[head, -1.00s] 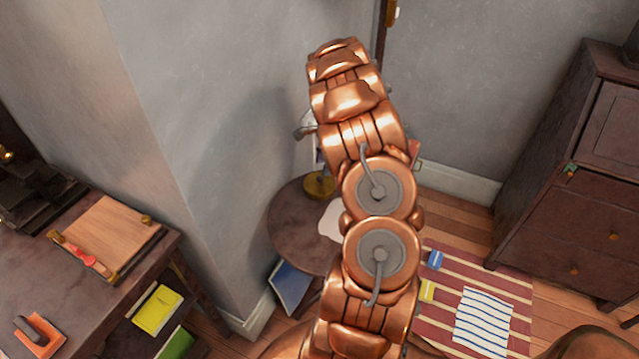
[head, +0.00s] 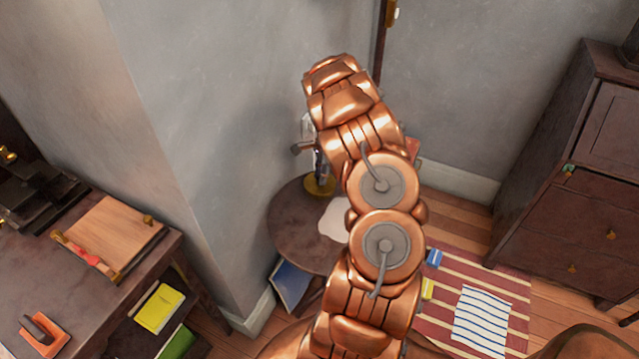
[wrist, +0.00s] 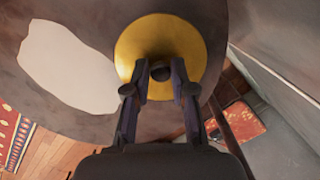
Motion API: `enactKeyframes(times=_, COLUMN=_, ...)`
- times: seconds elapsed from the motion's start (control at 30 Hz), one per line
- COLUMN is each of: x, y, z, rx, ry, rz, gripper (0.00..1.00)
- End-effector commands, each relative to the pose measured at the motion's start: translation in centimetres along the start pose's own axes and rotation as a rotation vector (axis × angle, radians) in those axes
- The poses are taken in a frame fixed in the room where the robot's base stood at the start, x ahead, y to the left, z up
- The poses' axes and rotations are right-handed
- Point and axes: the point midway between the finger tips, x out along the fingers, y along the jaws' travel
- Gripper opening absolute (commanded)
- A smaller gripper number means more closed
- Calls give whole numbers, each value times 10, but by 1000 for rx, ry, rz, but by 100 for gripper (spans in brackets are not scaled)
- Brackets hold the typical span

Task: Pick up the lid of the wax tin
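The wax tin shows as a round yellow-gold disc (wrist: 128,50) with a dark round knob (wrist: 160,84), seen from above in the wrist view. In the head view its gold base (head: 318,186) shows on the small round table (head: 292,225), partly behind my arm. My gripper (wrist: 160,72) is over the disc with its fingers apart, one on each side of the knob. I see a narrow gap beside the knob and no clear contact. The tin's side and the lid's seam are hidden in the wrist view.
A pale irregular patch (wrist: 65,65) lies on the table beside the tin. Grey walls (head: 235,130) stand close behind. A desk (head: 35,285) is at left, a dark cabinet (head: 560,190) at right, and a striped rug (head: 450,315) on the floor.

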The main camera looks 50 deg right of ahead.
Motion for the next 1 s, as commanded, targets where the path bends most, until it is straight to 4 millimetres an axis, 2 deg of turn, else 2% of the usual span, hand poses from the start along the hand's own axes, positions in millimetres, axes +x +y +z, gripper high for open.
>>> enactKeyframes(times=0.03, x=0, y=0, z=0, rx=0, ry=0, rz=0, gripper=16)
enactKeyframes(times=0.2, x=0, y=0, z=0, rx=0, ry=0, rz=0, gripper=0)
enactKeyframes(times=0.57, x=-2, y=0, z=0, rx=0, ry=0, rz=0, gripper=0)
enactKeyframes(times=0.77, x=-15, y=0, z=3, rx=-1, ry=0, rz=1, gripper=0)
enactKeyframes(times=0.9, x=-32, y=-1, z=6, rx=-2, ry=1, rz=-2, gripper=0)
enactKeyframes(times=1.0, x=-38, y=9, z=-4, rx=3, ry=1, rz=-1, gripper=0)
